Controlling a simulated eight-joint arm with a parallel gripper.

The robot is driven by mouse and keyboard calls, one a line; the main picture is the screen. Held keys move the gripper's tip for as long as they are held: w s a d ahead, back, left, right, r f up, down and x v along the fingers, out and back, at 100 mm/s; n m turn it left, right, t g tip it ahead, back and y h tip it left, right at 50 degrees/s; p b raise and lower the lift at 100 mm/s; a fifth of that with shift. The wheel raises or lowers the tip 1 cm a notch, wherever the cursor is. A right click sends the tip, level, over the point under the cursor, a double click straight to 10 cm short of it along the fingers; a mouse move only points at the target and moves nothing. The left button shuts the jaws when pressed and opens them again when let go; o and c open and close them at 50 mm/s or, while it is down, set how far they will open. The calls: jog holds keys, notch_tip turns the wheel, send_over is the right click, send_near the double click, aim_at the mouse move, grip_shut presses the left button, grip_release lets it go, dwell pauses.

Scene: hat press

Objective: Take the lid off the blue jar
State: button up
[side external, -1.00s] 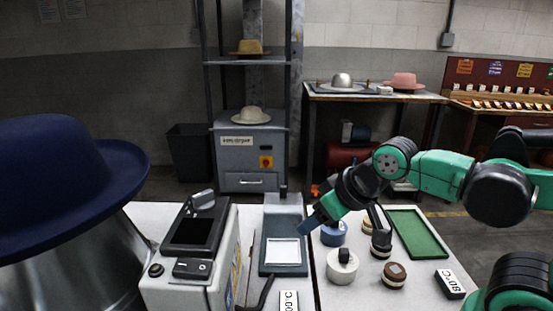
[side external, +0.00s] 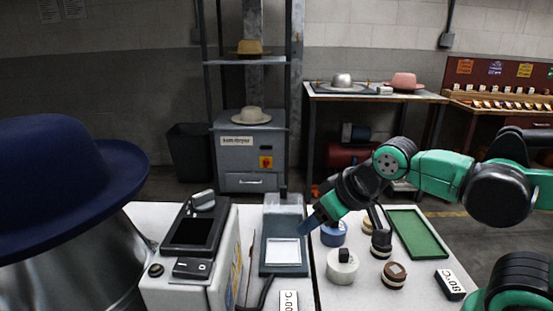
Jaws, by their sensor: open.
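The blue jar (side external: 334,238) stands on the white table behind the white jar, near the table's left edge. Its top is partly hidden by my arm, and I cannot make out its lid clearly. My gripper (side external: 345,222) is open, with one finger reaching down to the left of the blue jar and the other down to its right. The fingers look to be around or in front of the jar's upper part. I cannot tell whether they touch it.
A white jar with a black knob (side external: 342,266) stands in front. A green tray (side external: 418,235) lies behind right, and an 80°C block (side external: 450,284) at the front right. A grey scale-like device (side external: 284,250) stands left.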

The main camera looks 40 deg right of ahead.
jog(key=shift+o, duration=0.2)
jog(key=o, duration=0.7)
jog(key=n+g, duration=0.7)
jog(key=n, duration=0.2)
send_over(333, 233)
jog(key=w+d, duration=0.1)
jog(key=d, duration=0.1)
jog(key=f, duration=0.4)
jog(key=shift+w+a+f, duration=0.1)
jog(key=shift+a+f, duration=0.15)
jog(key=shift+d+f, duration=0.3)
jog(key=shift+f, duration=2.75)
